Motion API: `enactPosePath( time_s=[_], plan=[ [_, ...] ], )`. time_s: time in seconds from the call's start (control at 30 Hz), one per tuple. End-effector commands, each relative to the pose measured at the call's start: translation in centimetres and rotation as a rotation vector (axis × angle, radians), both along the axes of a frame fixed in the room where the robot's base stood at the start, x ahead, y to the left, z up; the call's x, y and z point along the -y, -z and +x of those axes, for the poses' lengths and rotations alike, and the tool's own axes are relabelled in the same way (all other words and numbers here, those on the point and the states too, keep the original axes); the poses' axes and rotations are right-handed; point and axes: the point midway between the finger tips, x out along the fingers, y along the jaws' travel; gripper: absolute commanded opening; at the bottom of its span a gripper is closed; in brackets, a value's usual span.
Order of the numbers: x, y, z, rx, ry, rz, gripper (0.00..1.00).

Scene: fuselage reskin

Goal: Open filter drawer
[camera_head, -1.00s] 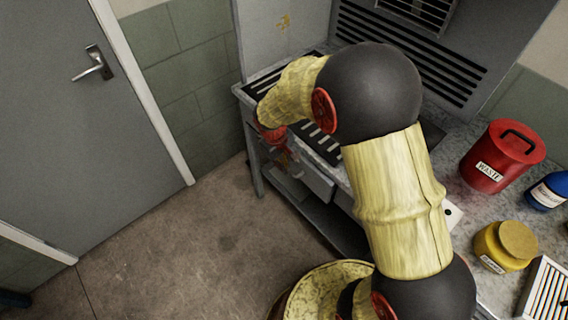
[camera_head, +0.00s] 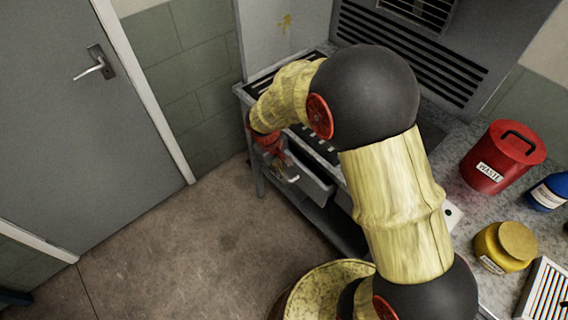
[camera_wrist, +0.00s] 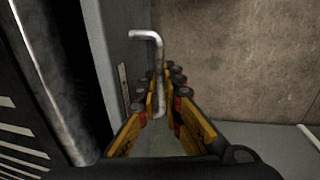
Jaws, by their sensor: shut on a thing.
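The filter drawer (camera_head: 315,188) is a grey drawer under the slotted worktop, partly hidden by my arm in the head view. It appears to stand out from the bench, with a dark gap behind its front. Its pale bar handle (camera_head: 291,179) shows beside my gripper (camera_head: 272,158). In the wrist view the bent metal handle (camera_wrist: 159,55) runs between the yellow fingers of my gripper (camera_wrist: 163,92), which is shut on it. The grey drawer front (camera_wrist: 118,50) is just left of the fingers. The drawer's inside is mostly hidden.
A red waste bin (camera_head: 490,172), a yellow jar (camera_head: 494,262) and a blue container (camera_head: 549,190) stand on the bench at right. A grey door (camera_head: 70,140) is at left. The floor (camera_head: 210,235) in front of the drawer is clear.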

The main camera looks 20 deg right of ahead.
Motion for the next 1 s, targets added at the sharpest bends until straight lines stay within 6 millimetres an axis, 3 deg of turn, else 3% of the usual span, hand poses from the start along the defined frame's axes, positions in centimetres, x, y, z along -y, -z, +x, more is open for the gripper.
enactPosePath(
  time_s=[0.7, 1.0],
  plan=[
    [-17.2, 0.0, -7.2, -0.001, -0.007, -0.001, 0.00],
    [-21.6, 0.0, -9.0, -0.001, -0.004, -0.002, 0.00]
  ],
)
